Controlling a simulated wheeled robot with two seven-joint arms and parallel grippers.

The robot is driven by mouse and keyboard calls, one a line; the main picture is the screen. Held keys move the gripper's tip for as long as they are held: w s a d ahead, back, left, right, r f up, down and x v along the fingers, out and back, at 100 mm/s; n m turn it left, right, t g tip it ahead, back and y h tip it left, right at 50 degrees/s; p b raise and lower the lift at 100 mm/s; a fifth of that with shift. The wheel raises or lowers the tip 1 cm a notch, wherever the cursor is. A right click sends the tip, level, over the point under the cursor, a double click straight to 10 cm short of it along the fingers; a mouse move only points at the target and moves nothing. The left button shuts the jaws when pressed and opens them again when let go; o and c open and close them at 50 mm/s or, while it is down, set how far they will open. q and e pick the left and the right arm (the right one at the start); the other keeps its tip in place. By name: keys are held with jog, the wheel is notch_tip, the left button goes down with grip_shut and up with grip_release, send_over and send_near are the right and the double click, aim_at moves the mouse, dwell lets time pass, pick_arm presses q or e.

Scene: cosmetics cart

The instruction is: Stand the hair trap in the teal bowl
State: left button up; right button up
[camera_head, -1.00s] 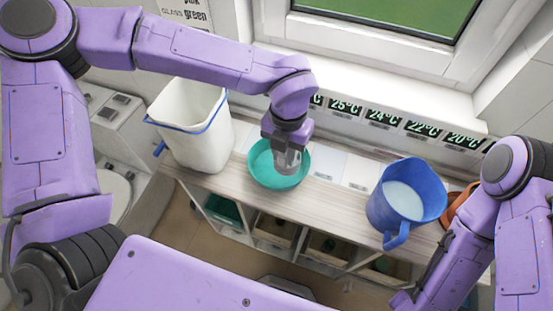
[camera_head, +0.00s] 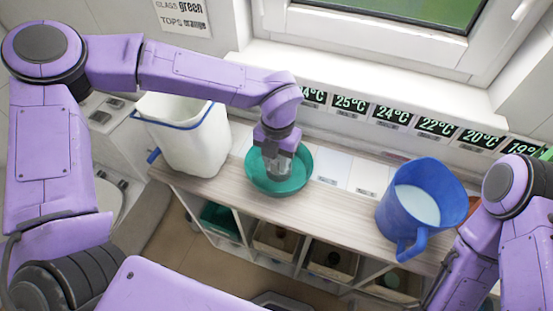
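The teal bowl (camera_head: 299,182) stands on the wooden counter, right of the white bucket. My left gripper (camera_head: 277,168) points down into the bowl, over its left and middle part. Its fingers are small and seen from above, so I cannot tell whether they are open or shut. I cannot make out the hair trap; if it is in or under the gripper, the gripper hides it. My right arm (camera_head: 508,190) is at the right edge, and its gripper is out of view.
The white bucket (camera_head: 200,150) with a blue rim stands left of the bowl. A blue jug (camera_head: 408,222) with pale liquid stands to the right, with an orange thing (camera_head: 474,204) partly hidden behind it. Temperature displays (camera_head: 391,114) line the back.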

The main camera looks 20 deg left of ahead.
pick_arm(q)
jog(key=shift+o, duration=1)
jog(key=shift+w, duration=0.1)
notch_tip(320, 180, up, 12)
jog(key=b, duration=0.1)
jog(key=shift+w+r, duration=0.15)
jog(key=shift+w, duration=0.15)
dwell(0.6)
